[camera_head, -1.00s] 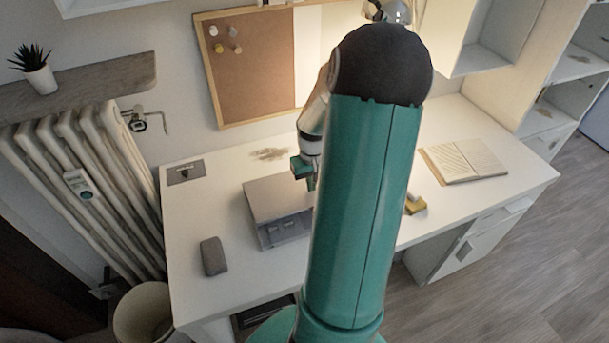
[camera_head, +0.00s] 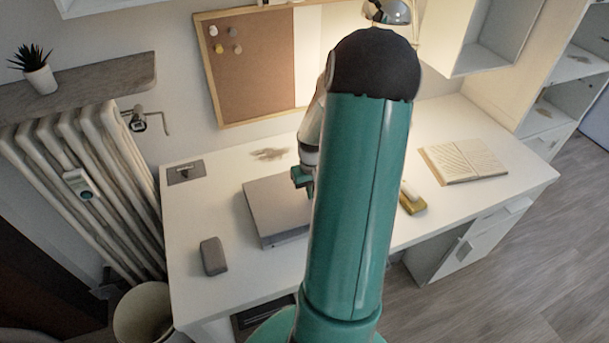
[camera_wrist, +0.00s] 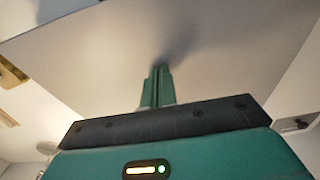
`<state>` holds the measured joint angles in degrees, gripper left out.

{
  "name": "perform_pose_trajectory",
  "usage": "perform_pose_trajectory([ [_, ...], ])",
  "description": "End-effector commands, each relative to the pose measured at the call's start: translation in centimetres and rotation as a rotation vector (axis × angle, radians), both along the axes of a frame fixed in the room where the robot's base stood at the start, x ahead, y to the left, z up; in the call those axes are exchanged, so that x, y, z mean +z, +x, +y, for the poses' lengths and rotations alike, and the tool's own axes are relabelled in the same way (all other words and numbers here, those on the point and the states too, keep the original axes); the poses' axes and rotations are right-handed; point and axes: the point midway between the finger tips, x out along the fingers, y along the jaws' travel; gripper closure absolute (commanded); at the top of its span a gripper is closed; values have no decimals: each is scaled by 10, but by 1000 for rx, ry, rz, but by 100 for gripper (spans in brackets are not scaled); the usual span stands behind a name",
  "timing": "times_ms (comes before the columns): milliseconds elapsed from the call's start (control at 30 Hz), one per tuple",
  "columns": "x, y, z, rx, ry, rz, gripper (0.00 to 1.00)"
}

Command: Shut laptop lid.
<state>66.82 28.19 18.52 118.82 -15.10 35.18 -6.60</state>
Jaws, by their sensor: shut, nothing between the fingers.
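The grey laptop (camera_head: 270,215) lies on the white desk, left of my arm in the head view. Its lid looks down flat or nearly flat over the base; a small remaining gap cannot be ruled out. My arm hides its right part. My gripper (camera_head: 303,180) is at the lid's far right part, fingers together and empty. In the wrist view the lid (camera_wrist: 100,50) fills most of the picture as a plain grey surface. The shut fingertips of my gripper (camera_wrist: 160,72) are at that surface, with a shadow beside them, touching or very close.
A dark grey block (camera_head: 213,256) lies left of the laptop. A yellow-and-white item (camera_head: 412,198) and an open book (camera_head: 465,160) lie to the right. A lamp (camera_head: 388,12) and corkboard (camera_head: 250,70) are behind.

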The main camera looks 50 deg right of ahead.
Motion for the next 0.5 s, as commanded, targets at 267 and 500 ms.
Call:
perform_pose_trajectory([
  [267,-10,1,0,2,1,-1,100],
  [500,-19,0,0,1,1,0,100],
])
